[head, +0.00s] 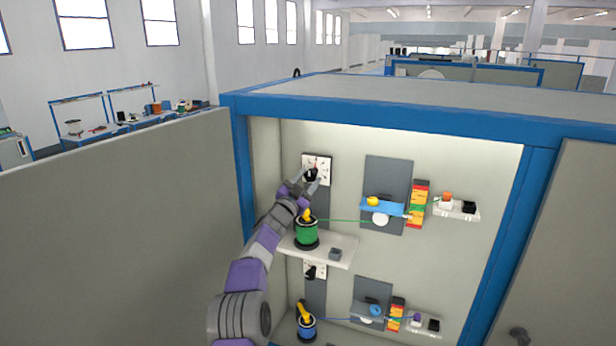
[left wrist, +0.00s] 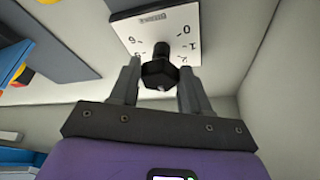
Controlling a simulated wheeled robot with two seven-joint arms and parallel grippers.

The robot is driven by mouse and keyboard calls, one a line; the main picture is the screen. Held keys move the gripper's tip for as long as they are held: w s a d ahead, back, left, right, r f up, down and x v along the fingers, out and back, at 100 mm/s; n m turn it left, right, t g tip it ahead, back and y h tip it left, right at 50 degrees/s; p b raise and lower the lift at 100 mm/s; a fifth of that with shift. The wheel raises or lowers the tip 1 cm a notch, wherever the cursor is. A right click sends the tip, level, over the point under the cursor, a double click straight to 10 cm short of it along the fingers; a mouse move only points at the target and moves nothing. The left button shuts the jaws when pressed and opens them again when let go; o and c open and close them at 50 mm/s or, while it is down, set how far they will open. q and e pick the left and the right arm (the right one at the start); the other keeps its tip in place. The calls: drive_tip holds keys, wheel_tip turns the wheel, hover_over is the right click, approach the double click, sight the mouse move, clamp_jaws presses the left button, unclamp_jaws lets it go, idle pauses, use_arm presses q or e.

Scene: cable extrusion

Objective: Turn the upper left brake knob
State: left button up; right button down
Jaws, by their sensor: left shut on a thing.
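The upper left brake knob (head: 311,173) is black and sits on a white dial plate (head: 323,162) at the upper left of the cabinet's back wall. In the left wrist view the knob (left wrist: 159,70) shows between the two fingers, with dial numbers around it on the plate (left wrist: 150,30). My left gripper (head: 306,183) reaches up from the lower left and is shut on the knob; its fingers (left wrist: 158,82) stand on both sides of it. The exact finger contact is hard to see. My right gripper is not in view.
Below the knob, a shelf (head: 335,252) carries a green spool (head: 307,232) with a line running right to a grey panel (head: 386,170). A lower dial (head: 315,270) and blue spool (head: 306,326) sit beneath. Blue cabinet posts (head: 240,165) frame the opening.

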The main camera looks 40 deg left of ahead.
use_arm(q)
drive_tip(key=shift+m, duration=0.5)
drive_tip(key=o, duration=1.1)
drive_tip(key=shift+c, duration=0.2)
drive_tip(key=shift+s+f+b, duration=0.25)
drive_tip(key=shift+s+b, duration=0.05)
drive_tip(key=shift+s, duration=0.25)
drive_tip(key=b+v, duration=0.3)
drive_tip(key=v, duration=0.3)
drive_tip(key=shift+s, duration=0.25)
